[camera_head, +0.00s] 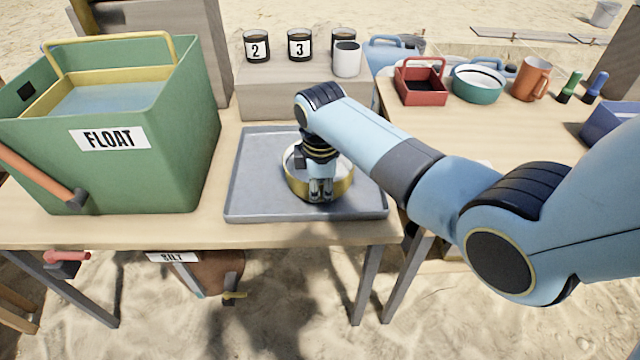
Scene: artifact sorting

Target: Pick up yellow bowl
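The yellow bowl (299,189) stands upright on the grey tray (252,205) in the middle of the table. Its outside is yellow and its inside is pale. My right arm comes in from the right, and my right gripper (321,190) points down at the bowl's near right rim. Its fingers overlap the rim and hide part of the bowl. Whether they are closed on the wall cannot be made out. My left gripper is not in view.
A green box (170,165) labelled FLOAT stands left of the tray. Behind the tray, numbered black cups (257,46) and a white mug (347,60) stand on a grey block (285,96). A red basket (421,85), teal pot (478,82) and orange mug (531,79) stand on the right table.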

